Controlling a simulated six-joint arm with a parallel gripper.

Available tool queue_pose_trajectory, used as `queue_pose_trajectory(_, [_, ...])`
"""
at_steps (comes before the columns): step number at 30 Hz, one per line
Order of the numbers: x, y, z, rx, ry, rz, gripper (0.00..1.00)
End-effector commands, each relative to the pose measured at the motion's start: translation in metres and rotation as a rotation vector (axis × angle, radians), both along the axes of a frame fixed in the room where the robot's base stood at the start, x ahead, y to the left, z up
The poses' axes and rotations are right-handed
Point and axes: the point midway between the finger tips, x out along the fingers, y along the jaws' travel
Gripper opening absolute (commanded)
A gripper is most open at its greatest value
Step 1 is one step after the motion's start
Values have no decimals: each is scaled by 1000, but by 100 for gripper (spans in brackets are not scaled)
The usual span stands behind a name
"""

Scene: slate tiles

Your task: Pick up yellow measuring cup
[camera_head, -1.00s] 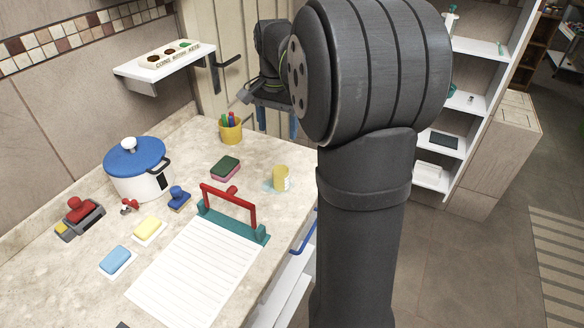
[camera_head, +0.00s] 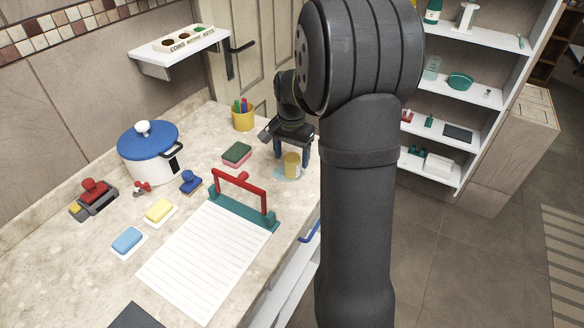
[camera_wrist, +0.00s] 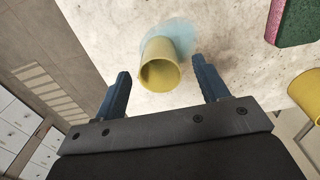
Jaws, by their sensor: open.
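The yellow measuring cup (camera_head: 292,166) stands on the stone counter near its right edge, on a pale blue patch. In the wrist view the cup (camera_wrist: 159,68) lies ahead of and between the two blue fingers, its open rim facing the camera. My gripper (camera_head: 291,155) is open and empty, with its fingers pointing down at the cup. In the wrist view my gripper (camera_wrist: 164,88) has one finger to each side of the cup, with gaps on both sides. I cannot tell whether the fingertips reach down to its height.
A yellow pen holder (camera_head: 243,121) and a green and pink sponge (camera_head: 237,153) stand to the left of the cup. A red-handled teal clip (camera_head: 241,199) holds paper in front. A blue-lidded pot (camera_head: 150,150) is further left. The counter edge (camera_head: 312,217) is close by.

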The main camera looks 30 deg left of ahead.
Motion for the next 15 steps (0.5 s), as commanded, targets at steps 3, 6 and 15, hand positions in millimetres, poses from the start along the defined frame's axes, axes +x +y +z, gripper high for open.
queue_pose_trajectory(3, [2, -1, -20, -3, 3, 0, 67])
queue_pose_trajectory(6, [2, -1, -30, -2, 3, 0, 67])
queue_pose_trajectory(15, [2, 0, -34, 0, 0, 0, 65])
